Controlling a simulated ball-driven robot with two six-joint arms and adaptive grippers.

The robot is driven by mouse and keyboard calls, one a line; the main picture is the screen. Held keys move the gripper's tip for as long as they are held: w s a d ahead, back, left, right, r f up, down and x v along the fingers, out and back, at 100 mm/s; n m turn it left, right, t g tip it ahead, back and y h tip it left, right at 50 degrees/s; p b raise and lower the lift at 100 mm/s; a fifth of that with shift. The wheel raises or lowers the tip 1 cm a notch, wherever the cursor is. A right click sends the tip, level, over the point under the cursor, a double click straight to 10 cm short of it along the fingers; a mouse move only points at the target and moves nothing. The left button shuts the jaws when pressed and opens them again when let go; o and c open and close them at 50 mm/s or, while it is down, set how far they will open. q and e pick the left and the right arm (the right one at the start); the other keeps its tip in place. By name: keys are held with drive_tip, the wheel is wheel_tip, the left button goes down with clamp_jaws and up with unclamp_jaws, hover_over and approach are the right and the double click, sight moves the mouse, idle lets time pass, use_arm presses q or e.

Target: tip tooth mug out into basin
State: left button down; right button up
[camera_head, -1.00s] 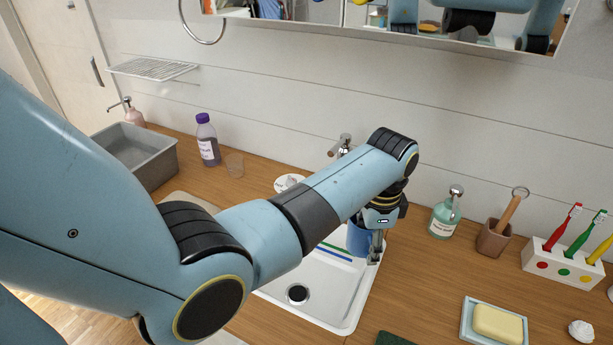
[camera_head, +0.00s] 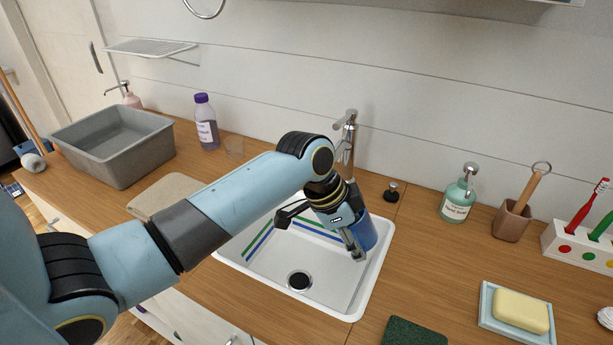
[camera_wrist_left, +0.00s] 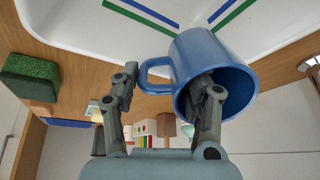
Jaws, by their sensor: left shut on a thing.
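The blue mug (camera_head: 364,236) is held over the right part of the white basin (camera_head: 262,268), near its right rim. My left gripper (camera_head: 352,246) is tilted and shut on the mug. In the left wrist view the mug (camera_wrist_left: 205,58) lies tilted with its mouth facing the camera. One finger of the gripper (camera_wrist_left: 168,82) reaches into the mouth and the other is outside, on the handle side. What the mug holds cannot be made out. The basin has a dark drain (camera_head: 299,281) and blue and green stripes. My right gripper is not in view.
The tap (camera_head: 346,140) stands behind the basin, close to my left wrist. A soap bottle (camera_head: 458,196), brown cup (camera_head: 512,220), toothbrush holder (camera_head: 578,248) and soap dish (camera_head: 515,311) are to the right. A green sponge (camera_head: 412,332) lies in front. A grey tub (camera_head: 115,148) stands left.

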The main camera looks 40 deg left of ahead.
use_arm(q)
drive_tip(key=s+a+t+h+b, duration=0.1)
drive_tip(key=t+h+b, duration=0.1)
drive_tip(key=b, duration=0.4)
drive_tip(key=s+a+r+t+h+b, duration=0.1)
drive_tip(key=t+h+b, duration=0.1)
drive_tip(key=b, duration=0.4)
drive_tip(key=s+r+t+h+b, duration=0.1)
drive_tip(key=t+h+b, duration=0.1)
drive_tip(key=b, duration=0.4)
drive_tip(key=shift+a+r+t+h, duration=0.1)
drive_tip(key=shift+a+t+h, duration=0.25)
drive_tip(key=shift+t, duration=0.45)
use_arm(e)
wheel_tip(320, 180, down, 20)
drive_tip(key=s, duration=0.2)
use_arm(q)
wheel_tip(320, 180, up, 8)
drive_tip(key=t+h+p, duration=0.1)
drive_tip(key=t+p, duration=0.1)
drive_tip(key=p, duration=0.8)
drive_tip(key=shift+s+a+f+h, duration=0.15)
drive_tip(key=shift+a+f+h, duration=0.05)
drive_tip(key=shift+h, duration=0.15)
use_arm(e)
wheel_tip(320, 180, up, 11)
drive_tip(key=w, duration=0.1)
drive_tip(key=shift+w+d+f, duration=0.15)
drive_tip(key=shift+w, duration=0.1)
